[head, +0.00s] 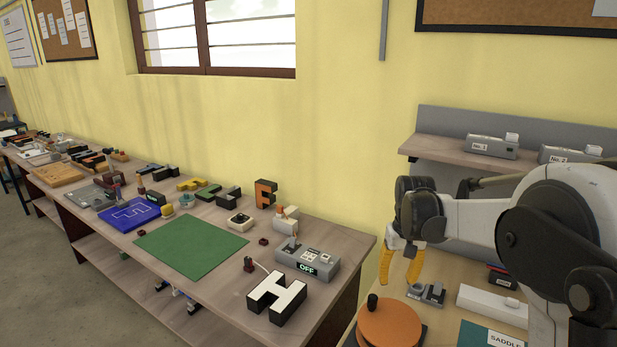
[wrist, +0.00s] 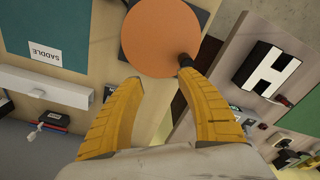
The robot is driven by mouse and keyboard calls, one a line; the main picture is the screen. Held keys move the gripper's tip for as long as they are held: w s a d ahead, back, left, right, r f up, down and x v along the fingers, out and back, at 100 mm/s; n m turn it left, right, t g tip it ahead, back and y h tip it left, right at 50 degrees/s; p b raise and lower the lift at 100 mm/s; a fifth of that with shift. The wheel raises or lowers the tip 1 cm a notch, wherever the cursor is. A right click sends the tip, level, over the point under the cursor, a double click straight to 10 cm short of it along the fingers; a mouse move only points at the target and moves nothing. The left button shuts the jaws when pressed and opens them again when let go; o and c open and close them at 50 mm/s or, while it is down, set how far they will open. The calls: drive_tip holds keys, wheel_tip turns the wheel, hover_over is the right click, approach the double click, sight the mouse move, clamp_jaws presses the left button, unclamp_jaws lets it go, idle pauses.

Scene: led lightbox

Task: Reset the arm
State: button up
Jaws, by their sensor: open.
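My gripper (head: 400,280) hangs with its yellow fingers pointing down, above the light wooden table at the right of the head view. In the wrist view the two fingers of my gripper (wrist: 159,80) stand apart with nothing between them. My white arm reaches in from the right edge of the head view, its wrist bent down. An orange disc (head: 388,327) with a black knob (head: 373,301) lies below the gripper. In the wrist view the orange disc (wrist: 158,38) shows just beyond the fingertips, and I cannot tell the exact gap.
A wooden bench (head: 345,242) to the left holds a black-and-white letter H (head: 278,297), a grey box marked OFF (head: 307,259) and a green mat (head: 191,245). A white bar (head: 492,304) and SADDLE label (head: 505,340) lie right. A grey-backed shelf (head: 430,147) stands behind.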

drive_tip(key=s+a+r+t+b, duration=0.2)
drive_tip(key=s+b, duration=0.1)
drive_tip(key=s, duration=0.6)
drive_tip(key=s+a+r+t+b, duration=0.2)
drive_tip(key=s+a, duration=0.1)
drive_tip(key=s, duration=0.7)
drive_tip(key=s+a+f+t+b, duration=0.1)
drive_tip(key=s+f+t+b, duration=0.1)
drive_tip(key=s+f, duration=0.45)
drive_tip(key=w+r+g+p, duration=0.1)
drive_tip(key=w+r+p, duration=0.2)
drive_tip(key=w+r, duration=0.3)
drive_tip(key=g+p, duration=0.6)
drive_tip(key=p, duration=0.3)
hover_over(373, 296)
wheel_tip(373, 296, down, 6)
drive_tip(key=shift+s+f, duration=0.15)
drive_tip(key=shift+f, duration=0.5)
drive_tip(key=shift+f+b, duration=1.9)
drive_tip(key=shift+f, duration=1.5)
